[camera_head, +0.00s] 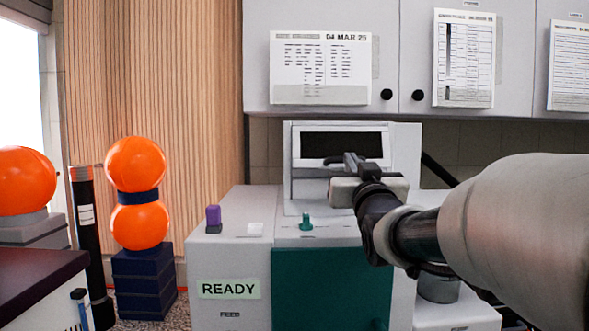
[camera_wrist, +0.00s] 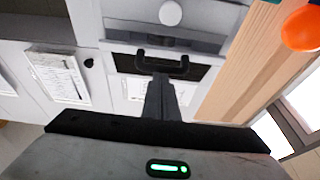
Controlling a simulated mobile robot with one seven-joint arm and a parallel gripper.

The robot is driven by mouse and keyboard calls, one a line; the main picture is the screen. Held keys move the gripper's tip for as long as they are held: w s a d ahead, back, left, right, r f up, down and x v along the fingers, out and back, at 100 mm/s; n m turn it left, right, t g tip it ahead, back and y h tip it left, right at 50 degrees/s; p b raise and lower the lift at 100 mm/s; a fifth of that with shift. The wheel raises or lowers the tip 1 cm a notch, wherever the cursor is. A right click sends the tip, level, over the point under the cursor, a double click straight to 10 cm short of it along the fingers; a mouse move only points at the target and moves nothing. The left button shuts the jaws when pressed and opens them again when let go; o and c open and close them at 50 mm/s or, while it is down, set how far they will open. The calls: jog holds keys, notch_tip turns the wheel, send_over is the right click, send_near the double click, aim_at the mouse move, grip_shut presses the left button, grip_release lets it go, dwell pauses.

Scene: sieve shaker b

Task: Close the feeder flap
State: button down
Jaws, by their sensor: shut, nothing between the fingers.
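The machine's upper housing (camera_head: 300,178) is pale grey, with a wide dark opening (camera_head: 318,145) near its top. In the wrist view a grey panel strip (camera_wrist: 130,36) lies beside a dark area, with a black U-shaped handle (camera_wrist: 186,68) at its edge. I cannot tell for certain which part is the feeder flap; my arm hides part of the front. My gripper (camera_head: 350,160) is shut and empty in front of the opening. In the wrist view its dark fingers (camera_wrist: 160,82) point at the handle; whether they touch it is unclear.
A teal front panel (camera_head: 325,285) is below the opening. Orange balls (camera_head: 136,165) stand further left. Wall cabinets (camera_head: 400,40) hang above.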

jog(key=w+f+t+b, duration=0.2)
jog(key=w+f+b, duration=0.1)
jog(key=b, duration=0.8)
jog(key=shift+f+b, duration=0.1)
jog(key=shift+b, duration=0.25)
